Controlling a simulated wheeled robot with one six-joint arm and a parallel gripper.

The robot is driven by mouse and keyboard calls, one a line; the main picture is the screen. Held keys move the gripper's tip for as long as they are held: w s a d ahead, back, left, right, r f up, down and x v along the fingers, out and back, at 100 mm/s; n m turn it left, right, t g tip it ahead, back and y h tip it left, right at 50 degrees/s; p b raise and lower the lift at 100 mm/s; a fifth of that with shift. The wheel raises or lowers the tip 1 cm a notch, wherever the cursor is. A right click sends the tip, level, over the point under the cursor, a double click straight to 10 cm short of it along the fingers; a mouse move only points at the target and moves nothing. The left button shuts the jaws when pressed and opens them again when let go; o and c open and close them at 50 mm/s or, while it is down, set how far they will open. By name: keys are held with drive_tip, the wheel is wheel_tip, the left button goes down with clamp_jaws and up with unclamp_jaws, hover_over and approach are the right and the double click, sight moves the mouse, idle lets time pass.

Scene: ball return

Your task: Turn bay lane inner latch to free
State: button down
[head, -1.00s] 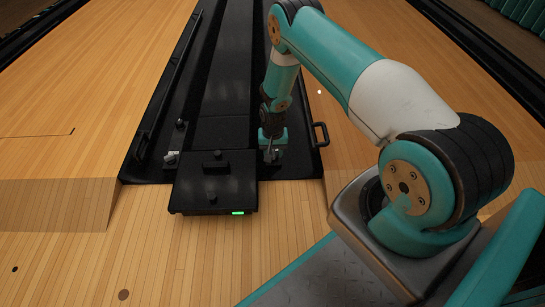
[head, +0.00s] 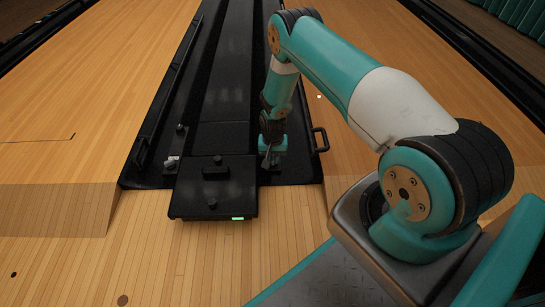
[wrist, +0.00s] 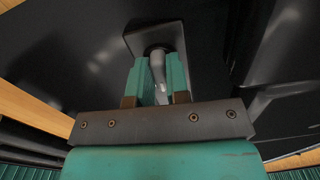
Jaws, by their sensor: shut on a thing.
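The latch in my jaws is a small bent grey metal lever (wrist: 158,68) on a dark square plate (wrist: 152,38), seen in the wrist view. My gripper (wrist: 160,84) has its two teal fingers closed on either side of the lever. In the head view my gripper (head: 269,162) points down at the right of the black box, and mostly hides this latch. A second, similar pale latch (head: 171,162) sits at the left of the box, apart from my gripper. Whether the held latch is at its free position cannot be told.
The black box (head: 213,190) has knobs on top and a lit green light (head: 238,218) on its front. A black handle (head: 320,140) stands up at the right edge of the black lane bed. Open wooden floor (head: 160,260) lies in front.

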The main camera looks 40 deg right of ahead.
sight(272, 157)
drive_tip(key=m+p, duration=0.1)
drive_tip(key=m, duration=0.2)
drive_tip(key=m+p, duration=0.1)
drive_tip(key=m, duration=0.1)
drive_tip(key=shift+w+a+r+m, duration=0.1)
drive_tip(key=shift+a+m, duration=0.1)
drive_tip(key=shift+m, duration=0.2)
drive_tip(key=m+p, duration=0.1)
drive_tip(key=m, duration=0.4)
drive_tip(key=shift+w+p, duration=0.15)
drive_tip(key=shift+p, duration=0.15)
drive_tip(key=shift+w+m, duration=0.1)
drive_tip(key=shift+m, duration=0.2)
drive_tip(key=c, duration=1.1)
unclamp_jaws()
drive_tip(key=shift+a, duration=0.1)
wheel_tip(272, 157, up, 17)
drive_tip(key=p, duration=0.9)
drive_tip(key=shift+r, duration=0.15)
